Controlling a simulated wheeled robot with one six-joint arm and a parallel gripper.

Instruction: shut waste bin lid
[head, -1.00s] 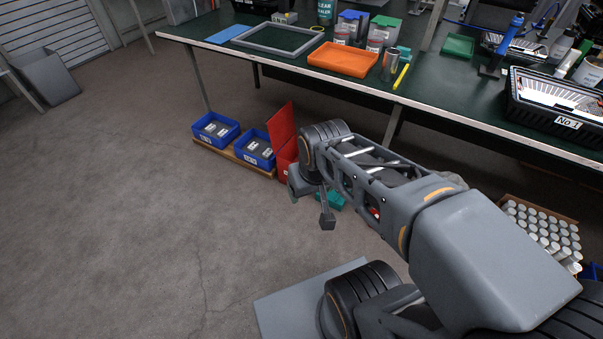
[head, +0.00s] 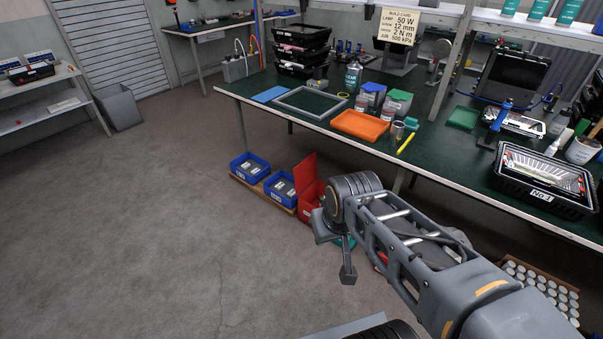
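A red bin (head: 309,202) stands on the floor under the front edge of the workbench, right of two blue bins. Its red lid (head: 303,173) is raised and open, standing steeply up on the left side. My gripper (head: 347,274) hangs at the end of my arm, in front and to the right of the red bin in the picture. My wrist covers the right part of the bin. One grey finger shows pointing down; the opening between the fingers is not clear. I see nothing held.
Two blue bins (head: 249,166) with grey parts sit on a low wooden board. The green-topped workbench (head: 450,160) overhangs the red bin. A box of white cylinders (head: 545,290) lies at lower right. A grey bin (head: 119,107) stands far left. The left floor is clear.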

